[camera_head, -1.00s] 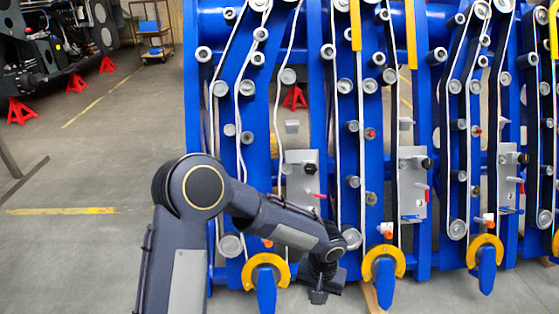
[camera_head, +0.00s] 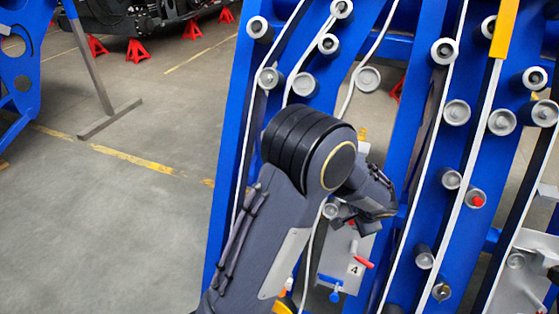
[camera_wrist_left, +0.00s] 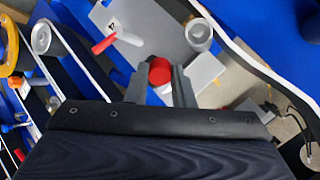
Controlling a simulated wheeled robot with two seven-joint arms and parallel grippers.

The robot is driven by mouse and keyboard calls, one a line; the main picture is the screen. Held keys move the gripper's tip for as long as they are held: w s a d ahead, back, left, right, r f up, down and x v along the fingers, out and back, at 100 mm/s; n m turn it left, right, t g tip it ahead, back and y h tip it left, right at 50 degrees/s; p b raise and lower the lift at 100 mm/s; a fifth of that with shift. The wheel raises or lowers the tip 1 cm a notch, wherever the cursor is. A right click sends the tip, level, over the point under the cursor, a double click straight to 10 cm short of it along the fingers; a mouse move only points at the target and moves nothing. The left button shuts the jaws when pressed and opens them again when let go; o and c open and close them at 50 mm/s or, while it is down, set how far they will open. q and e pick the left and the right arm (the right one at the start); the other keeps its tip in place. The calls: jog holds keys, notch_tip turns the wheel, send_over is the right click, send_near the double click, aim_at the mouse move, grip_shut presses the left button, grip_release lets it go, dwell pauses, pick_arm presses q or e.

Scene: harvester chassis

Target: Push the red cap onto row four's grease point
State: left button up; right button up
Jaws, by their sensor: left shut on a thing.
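My left gripper (camera_wrist_left: 161,82) is shut on the red cap (camera_wrist_left: 160,70), which sits between the fingertips in the left wrist view. In the head view my left gripper (camera_head: 362,222) is at the upper part of a grey panel (camera_head: 330,262) marked 4, and my arm partly covers it. The panel also shows in the left wrist view (camera_wrist_left: 150,30), behind the cap. The grease point cannot be made out, and whether the cap touches anything is unclear. My right gripper is not in view.
A grey roller (camera_wrist_left: 198,34) is close to the cap. Blue frames with rollers and pale belts (camera_head: 440,170) stand to the right.

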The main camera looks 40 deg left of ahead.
pick_arm(q)
jog(key=a+r+m+t+b, duration=0.1)
jog(key=a+r+m+t, duration=0.1)
jog(key=a, duration=1.2)
jog(key=a+r+m+t+b, duration=0.1)
jog(key=a+r+t, duration=0.4)
jog(key=a, duration=0.9)
jog(key=shift+w+a+r+m+b, duration=0.2)
jog(key=shift+m+b, duration=0.15)
jog(key=shift+m, duration=0.35)
jog(key=shift+b+x, duration=1.6)
jog(key=shift+x, duration=0.8)
jog(key=shift+b, duration=0.35)
